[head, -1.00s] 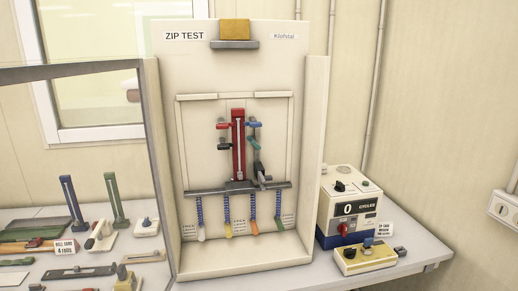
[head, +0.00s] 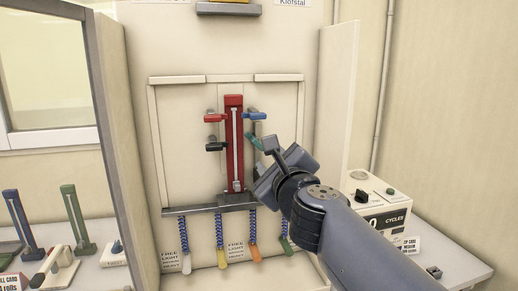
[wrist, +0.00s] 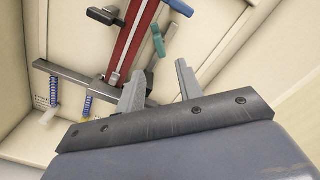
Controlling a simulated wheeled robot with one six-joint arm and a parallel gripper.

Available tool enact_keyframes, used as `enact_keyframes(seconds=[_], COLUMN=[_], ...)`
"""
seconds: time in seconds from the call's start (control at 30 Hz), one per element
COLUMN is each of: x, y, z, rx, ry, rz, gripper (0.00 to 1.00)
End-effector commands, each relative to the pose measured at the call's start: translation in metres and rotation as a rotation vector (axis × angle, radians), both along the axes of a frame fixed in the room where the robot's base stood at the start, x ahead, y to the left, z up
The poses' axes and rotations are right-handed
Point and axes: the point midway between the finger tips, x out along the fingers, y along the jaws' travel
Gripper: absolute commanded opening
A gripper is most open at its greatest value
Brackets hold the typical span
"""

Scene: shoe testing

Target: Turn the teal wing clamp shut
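The teal wing clamp (head: 254,141) is on the right side of the red upright zip track (head: 234,150), below a blue clamp (head: 254,116). In the wrist view the teal clamp (wrist: 158,40) lies just beyond the fingertips, slanted, with its wing pointing up the picture. My gripper (head: 272,158) is at the lower right of the teal clamp in the head view and covers what is behind it. In the wrist view my gripper (wrist: 160,72) has its two fingers apart with nothing between them. I see no contact with the clamp.
A red clamp (head: 214,118) and a black clamp (head: 215,146) sit on the left of the track. A grey crossbar (head: 185,211) with blue springs runs below. The cabinet's side panel (head: 340,110) stands right, with a cycle counter box (head: 375,195) beyond.

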Motion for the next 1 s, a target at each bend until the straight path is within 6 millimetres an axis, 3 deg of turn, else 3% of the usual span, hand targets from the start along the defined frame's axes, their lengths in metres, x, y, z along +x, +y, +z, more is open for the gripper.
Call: enact_keyframes(seconds=[0.6, 1.0], x=[0.085, 0.098], y=[0.025, 0.028], z=[-0.001, 0.000], rx=[-0.005, -0.006], ry=[0.001, -0.001], rz=[0.002, 0.002], gripper=[0.35, 0.35])
